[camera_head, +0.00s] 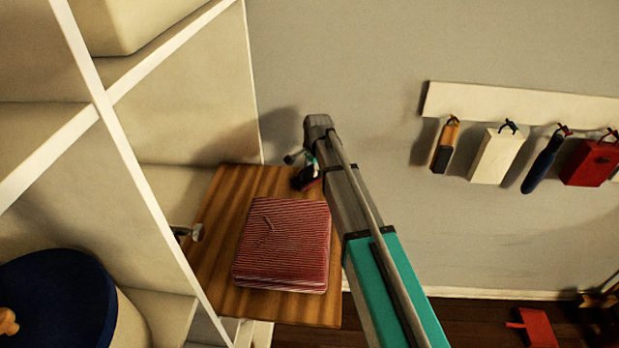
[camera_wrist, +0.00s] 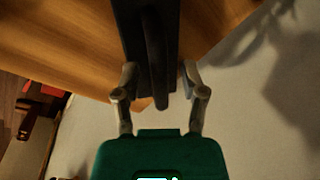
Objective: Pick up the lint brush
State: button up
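A dark thing with a slim handle and a wider head, which looks like the lint brush (camera_wrist: 157,60), reaches down from the top of the wrist view. My gripper (camera_wrist: 160,72) is open, with one grey finger on each side of the handle. Gaps show between handle and fingers. In the head view, my gripper (camera_head: 304,160) is at the back of the wooden top, beside the wall. A small dark and red shape (camera_head: 307,181) lies just below it there. My arm hides part of that area.
A folded red striped cloth stack (camera_head: 285,240) lies on the wooden top (camera_head: 215,235). A white shelf (camera_head: 130,150) stands left. A wall rail (camera_head: 500,101) at the right holds several hanging things. A blue-lidded bin (camera_head: 60,295) is at the lower left.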

grip_shut()
jog(key=shift+r, duration=0.15)
notch_tip(320, 180, up, 2)
jog(key=shift+p, duration=1.15)
jog(key=s+d+r+p, duration=0.3)
jog(key=s+r+p, duration=0.7)
jog(key=s, duration=0.3)
jog(key=shift+s+d+r+p, duration=0.25)
jog(key=shift+d+r+p, duration=0.1)
